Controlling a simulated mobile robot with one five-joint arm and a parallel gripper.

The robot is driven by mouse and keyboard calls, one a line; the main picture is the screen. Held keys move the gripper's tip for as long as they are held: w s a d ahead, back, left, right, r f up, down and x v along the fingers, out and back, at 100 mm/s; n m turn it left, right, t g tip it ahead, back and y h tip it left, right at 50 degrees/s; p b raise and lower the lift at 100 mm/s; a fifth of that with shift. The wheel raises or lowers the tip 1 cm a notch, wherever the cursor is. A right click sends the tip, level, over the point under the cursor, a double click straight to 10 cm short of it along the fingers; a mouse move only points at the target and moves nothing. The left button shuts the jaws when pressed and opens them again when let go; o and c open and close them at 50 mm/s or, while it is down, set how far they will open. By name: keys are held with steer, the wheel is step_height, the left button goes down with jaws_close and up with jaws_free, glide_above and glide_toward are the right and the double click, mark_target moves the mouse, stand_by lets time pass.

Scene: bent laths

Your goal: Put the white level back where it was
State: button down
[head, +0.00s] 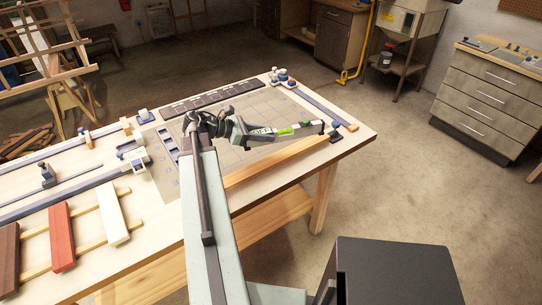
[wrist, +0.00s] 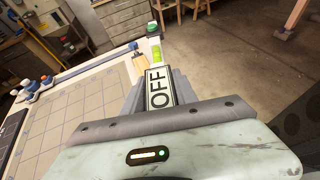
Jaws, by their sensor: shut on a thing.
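The white level (head: 285,131) is a slim bar with a bright green vial. My gripper (head: 250,131) is shut on its left end in the head view, over the right part of the workbench. The level sticks out to the right, roughly level, toward the bench's right edge. In the wrist view the level (wrist: 159,88) lies between my gripper's dark jaws (wrist: 158,97), with black letters "OFF" on its near part and the green vial beyond. I cannot tell how far above the bench it is.
A long wooden lath (head: 265,164) lies along the bench's front. A grey gridded mat (head: 255,108) covers the bench's middle. Coloured boards (head: 62,236) and clamps (head: 132,160) occupy the left.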

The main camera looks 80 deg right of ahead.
steer(key=w+d+f+n+t+h+b, duration=0.2)
steer(key=w+d+f+n+h+b, duration=0.15)
steer(key=w+d+f, duration=0.2)
steer(key=f+b, duration=0.6)
steer(key=b, duration=0.1)
steer(key=s+f+b, duration=0.1)
steer(key=f+b, duration=0.2)
steer(key=shift+d+f+b, duration=0.15)
steer(key=shift+f+b, duration=0.05)
steer(key=shift+b, duration=0.15)
steer(key=shift+r, duration=0.25)
steer(key=shift+f, duration=0.1)
steer(key=c, duration=1.4)
jaws_free()
steer(key=shift+f, duration=0.15)
steer(key=shift+o, duration=0.7)
